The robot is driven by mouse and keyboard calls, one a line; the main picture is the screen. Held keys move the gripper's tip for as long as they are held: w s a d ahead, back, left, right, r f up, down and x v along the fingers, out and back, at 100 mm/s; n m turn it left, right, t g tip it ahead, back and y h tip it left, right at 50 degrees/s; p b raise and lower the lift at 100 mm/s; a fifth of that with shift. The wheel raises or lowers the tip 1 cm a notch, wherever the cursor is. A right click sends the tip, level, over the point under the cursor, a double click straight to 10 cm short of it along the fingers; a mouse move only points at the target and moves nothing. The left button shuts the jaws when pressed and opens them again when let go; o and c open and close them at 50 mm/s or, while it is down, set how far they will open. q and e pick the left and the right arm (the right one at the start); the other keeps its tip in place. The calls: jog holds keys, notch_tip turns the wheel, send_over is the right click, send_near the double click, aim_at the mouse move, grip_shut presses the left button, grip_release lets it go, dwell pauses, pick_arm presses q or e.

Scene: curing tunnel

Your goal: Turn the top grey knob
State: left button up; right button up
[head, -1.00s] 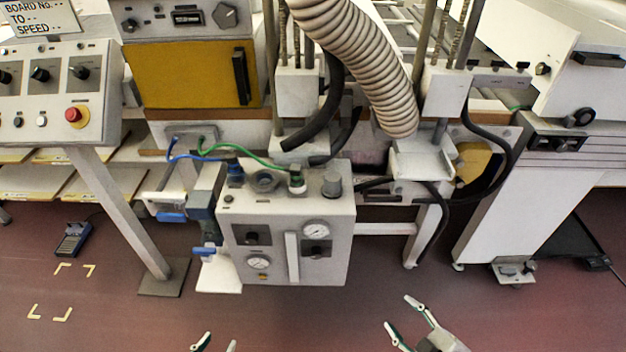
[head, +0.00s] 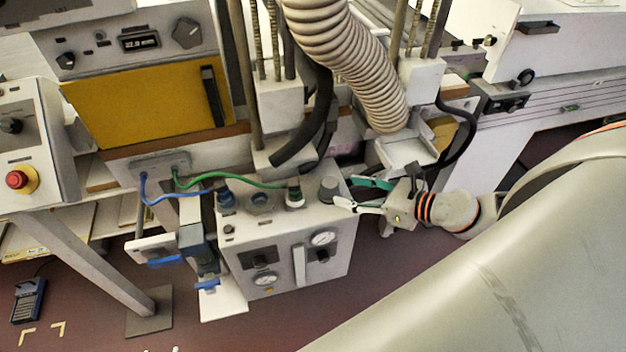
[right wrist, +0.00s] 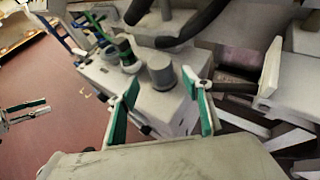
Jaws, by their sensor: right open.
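The grey knob (head: 328,188) stands upright on top of the light grey control box (head: 340,232), at its right end. My right gripper (head: 344,191) is open just to the right of the knob, its fingers pointing at it. In the right wrist view, the knob (right wrist: 161,70) appears between the two green-padded fingers (right wrist: 160,78), slightly beyond their tips. I see no contact. My left gripper (right wrist: 24,110) shows at the left of the right wrist view, open and empty, away from the box. Only its fingertips show at the head view's bottom edge.
A green-hose fitting (head: 294,196) stands close left of the knob. A ribbed duct (head: 345,50) and black hoses hang behind the box. A white bracket (head: 405,150) is behind my right gripper. Two gauges and small knobs are on the box's front.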

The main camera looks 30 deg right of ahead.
aim_at(329, 186)
jog(key=shift+w+f, duration=0.1)
jog(key=shift+w, duration=0.1)
jog(key=shift+w+a+f, duration=0.15)
jog(key=shift+w+f, duration=0.05)
jog(key=shift+w, duration=0.3)
jog(key=shift+p+x, duration=0.3)
jog(key=shift+x, duration=1.25)
pick_arm(q)
jog(key=shift+s+a+f+p, duration=0.15)
jog(key=shift+s+p, duration=0.1)
jog(key=shift+s, duration=0.1)
jog(key=shift+s+a+f+p, duration=0.1)
jog(key=shift+s+a+p, duration=0.05)
jog(key=shift+s+p, duration=0.15)
pick_arm(e)
jog(key=shift+x, duration=1.45)
jog(key=shift+a, duration=0.1)
pick_arm(q)
jog(key=shift+a, duration=0.2)
pick_arm(e)
jog(key=c, duration=1.1)
